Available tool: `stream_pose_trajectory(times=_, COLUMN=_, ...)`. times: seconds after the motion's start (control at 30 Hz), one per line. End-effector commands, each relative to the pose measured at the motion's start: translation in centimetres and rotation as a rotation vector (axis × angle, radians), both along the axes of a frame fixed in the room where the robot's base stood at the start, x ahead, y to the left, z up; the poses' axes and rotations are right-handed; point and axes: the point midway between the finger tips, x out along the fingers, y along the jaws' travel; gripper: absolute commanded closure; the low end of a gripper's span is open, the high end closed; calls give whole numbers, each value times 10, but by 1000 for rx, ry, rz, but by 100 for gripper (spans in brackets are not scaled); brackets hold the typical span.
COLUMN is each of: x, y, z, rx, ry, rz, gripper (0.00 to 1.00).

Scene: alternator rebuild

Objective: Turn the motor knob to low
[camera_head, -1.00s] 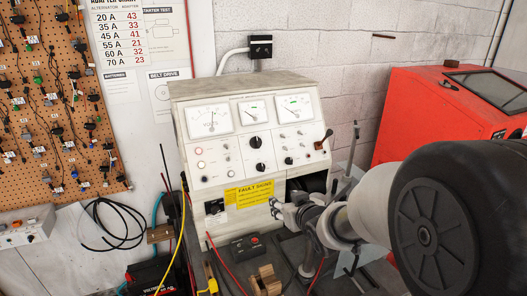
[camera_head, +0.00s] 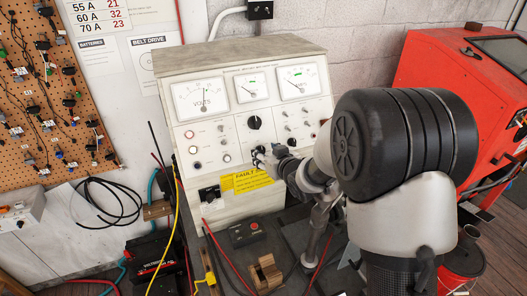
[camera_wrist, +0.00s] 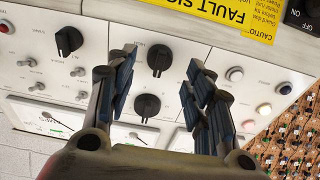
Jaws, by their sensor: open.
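The cream test bench (camera_head: 190,165) stands against the wall with a sloped panel of meters and knobs. In the wrist view the panel appears upside down. One black knob (camera_wrist: 159,58) shows between my fingertips, and a second black knob (camera_wrist: 148,107) shows below it. A third black knob (camera_wrist: 69,41) is left of my fingers. The upper centre knob (camera_head: 254,122) is clear in the head view. Labels are too small to tell which is the motor knob. My gripper (camera_head: 266,156) is open and empty in front of the lower panel; contact cannot be told.
Small toggle switches (camera_wrist: 79,72) and round buttons (camera_wrist: 235,74) flank the knobs. A yellow fault-signs label (camera_head: 250,180) is below the panel. A red cabinet (camera_head: 425,75) stands right. A red-buttoned control box (camera_head: 246,233) and cables lie on the surface in front.

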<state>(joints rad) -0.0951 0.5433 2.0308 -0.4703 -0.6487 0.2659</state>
Motion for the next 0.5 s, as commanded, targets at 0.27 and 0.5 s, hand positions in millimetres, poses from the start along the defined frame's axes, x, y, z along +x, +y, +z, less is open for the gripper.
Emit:
stream_pose_trajectory(times=0.27, x=22, y=9, z=-10, rx=0, ry=0, rz=-1, gripper=52)
stream_pose_trajectory(times=0.5, x=22, y=9, z=-10, rx=1, ry=0, rz=-1, gripper=52)
